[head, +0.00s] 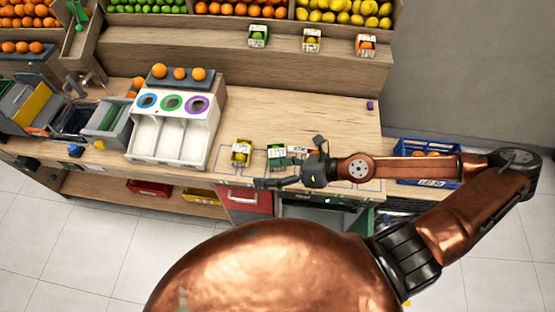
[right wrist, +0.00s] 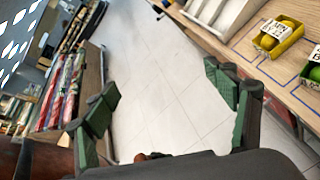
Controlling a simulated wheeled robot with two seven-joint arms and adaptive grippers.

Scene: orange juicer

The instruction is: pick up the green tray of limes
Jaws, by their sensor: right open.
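The green tray of limes (head: 277,151) stands on the wooden counter, just behind my right gripper in the head view. In the right wrist view, part of it (right wrist: 314,71) shows at the right edge, cut off by the frame. My right gripper (head: 272,172) is open, with its fingers pointing left near the counter's front edge. Its green-padded fingers (right wrist: 170,112) are spread in the right wrist view, with only floor visible between them. The tray is outside the fingers. My left gripper is not in view.
A yellow tray of lemons (head: 241,152) stands left of the lime tray. The white juicer station (head: 172,130) is farther left. Another lime tray (head: 258,37) stands on the raised shelf. A blue crate (head: 410,148) is at the right. The counter behind the trays is clear.

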